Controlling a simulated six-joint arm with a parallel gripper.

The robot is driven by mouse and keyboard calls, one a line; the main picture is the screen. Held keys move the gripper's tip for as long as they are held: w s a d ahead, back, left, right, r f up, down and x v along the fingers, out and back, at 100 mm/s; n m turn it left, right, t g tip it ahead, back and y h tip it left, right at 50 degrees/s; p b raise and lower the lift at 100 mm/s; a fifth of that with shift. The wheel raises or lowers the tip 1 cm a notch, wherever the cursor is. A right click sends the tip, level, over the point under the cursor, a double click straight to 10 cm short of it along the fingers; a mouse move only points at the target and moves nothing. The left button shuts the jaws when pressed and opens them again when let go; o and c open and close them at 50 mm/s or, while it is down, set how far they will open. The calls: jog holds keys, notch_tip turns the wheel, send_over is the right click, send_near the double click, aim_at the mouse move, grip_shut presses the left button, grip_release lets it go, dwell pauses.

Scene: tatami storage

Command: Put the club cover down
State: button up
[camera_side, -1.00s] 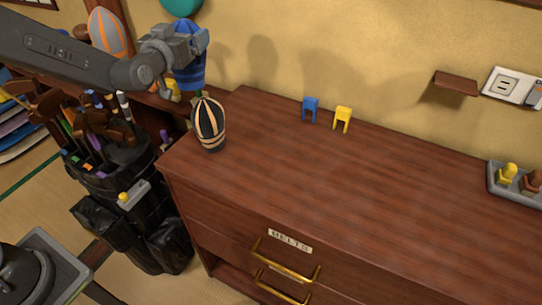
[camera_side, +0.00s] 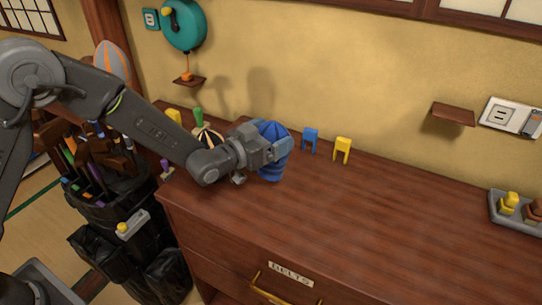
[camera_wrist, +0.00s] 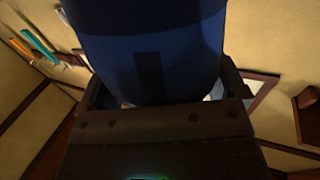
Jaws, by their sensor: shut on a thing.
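The club cover (camera_side: 271,170) is blue with darker stripes and a rounded top. My gripper (camera_side: 268,150) is shut on it, with the jaws around its sides. The cover looks upright, just above or touching the dresser top (camera_side: 330,215); I cannot tell which. In the wrist view the blue cover (camera_wrist: 150,50) fills the middle between the jaws, and its lower end is out of sight.
A black-and-cream striped cover (camera_side: 207,137) stands behind my wrist, partly hidden. A blue stand (camera_side: 310,138) and a yellow stand (camera_side: 342,149) are to the right. A grey tray (camera_side: 518,217) sits at the far right. The dresser's middle is clear.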

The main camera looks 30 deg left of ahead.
jog(key=shift+f, duration=2.2)
jog(key=shift+f, duration=0.15)
jog(key=o, duration=0.7)
